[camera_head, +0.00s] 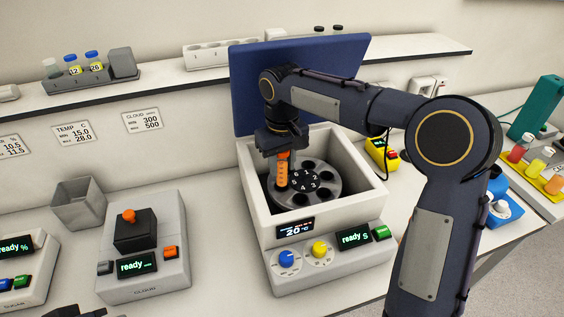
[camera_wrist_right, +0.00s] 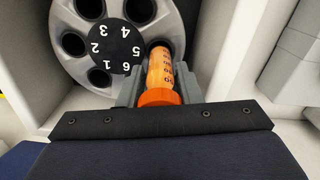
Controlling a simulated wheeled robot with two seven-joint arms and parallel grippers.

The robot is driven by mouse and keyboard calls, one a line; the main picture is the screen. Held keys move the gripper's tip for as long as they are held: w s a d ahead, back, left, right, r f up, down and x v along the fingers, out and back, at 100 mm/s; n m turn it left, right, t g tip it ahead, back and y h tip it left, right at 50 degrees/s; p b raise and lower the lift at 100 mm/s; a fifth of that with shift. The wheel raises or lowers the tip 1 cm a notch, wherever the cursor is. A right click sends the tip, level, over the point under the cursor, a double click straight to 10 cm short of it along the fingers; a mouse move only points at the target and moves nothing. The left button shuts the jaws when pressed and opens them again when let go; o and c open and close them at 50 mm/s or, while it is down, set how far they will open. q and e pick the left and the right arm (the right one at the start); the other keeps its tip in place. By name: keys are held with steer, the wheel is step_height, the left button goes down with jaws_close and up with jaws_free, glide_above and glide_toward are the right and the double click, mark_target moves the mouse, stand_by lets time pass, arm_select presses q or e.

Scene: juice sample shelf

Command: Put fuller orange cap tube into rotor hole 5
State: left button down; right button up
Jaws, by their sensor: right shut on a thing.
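The orange-capped tube (camera_head: 282,173), filled with orange liquid and marked with a dark scale, is held roughly upright over the rotor. My right gripper (camera_head: 282,153) is shut on it near the cap. In the right wrist view the orange cap (camera_wrist_right: 159,97) is between the gripper's fingers (camera_wrist_right: 160,85). The tube's lower end is at the mouth of a rotor hole beside the number 5; how deep it sits I cannot tell. The grey rotor (camera_head: 318,201) has a black numbered hub (camera_head: 304,181), and its other visible holes look empty. A dark part at the bottom left may be my left gripper (camera_head: 80,312).
The white centrifuge (camera_head: 258,217) has its blue lid (camera_head: 245,90) raised behind the arm. Its walls surround the rotor closely. The cloud meter (camera_head: 150,270) and a grey bin (camera_head: 79,212) stand to the left. Tubes in a rack (camera_head: 92,77) are on the shelf.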

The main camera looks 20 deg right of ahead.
mark_target(282, 177)
steer(key=shift+f+b, duration=1.05)
steer(key=shift+f, duration=0.9)
stand_by(0.7)
steer(key=shift+s+f+b, duration=0.1)
steer(key=shift+f+b, duration=0.2)
steer(key=shift+f, duration=0.5)
steer(key=shift+r+p, duration=0.55)
steer(key=shift+p, duration=0.05)
steer(key=shift+r+p, duration=1.6)
steer(key=shift+r, duration=0.35)
steer(key=shift+p, duration=0.35)
steer(key=shift+f+b, duration=1.25)
steer(key=shift+f, duration=0.75)
